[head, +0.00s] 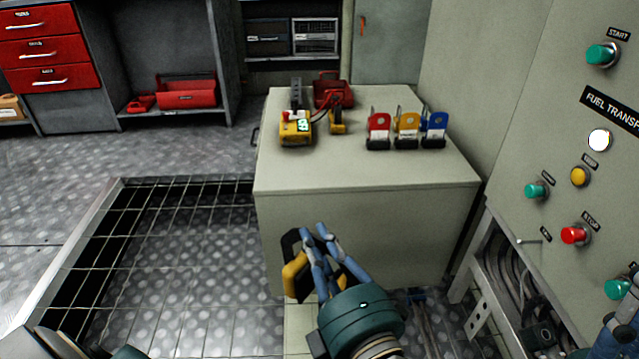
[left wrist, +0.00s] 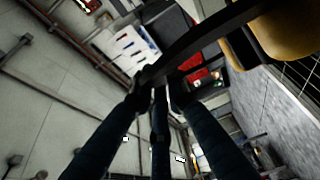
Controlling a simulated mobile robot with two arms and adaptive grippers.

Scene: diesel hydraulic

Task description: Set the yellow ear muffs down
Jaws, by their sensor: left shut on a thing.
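The yellow ear muffs (head: 295,274) hang at my left gripper (head: 318,236), low in front of the grey cabinet (head: 365,215) and below its top. My left gripper is shut on their dark headband. In the left wrist view the band (left wrist: 205,38) crosses between the fingers (left wrist: 160,95), and a yellow cup shows at the upper right. In the head view part of the ear muffs is hidden behind the fingers. A blue piece, apparently of my right gripper (head: 624,318), shows at the lower right edge; its fingertips cannot be made out.
The cabinet top holds a yellow device (head: 296,129), a red box (head: 333,92) and red, yellow and blue padlock-like items (head: 407,127) at its back and middle. Its front strip is bare. A button panel (head: 555,130) stands close on the right. A railed grating (head: 170,240) lies left.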

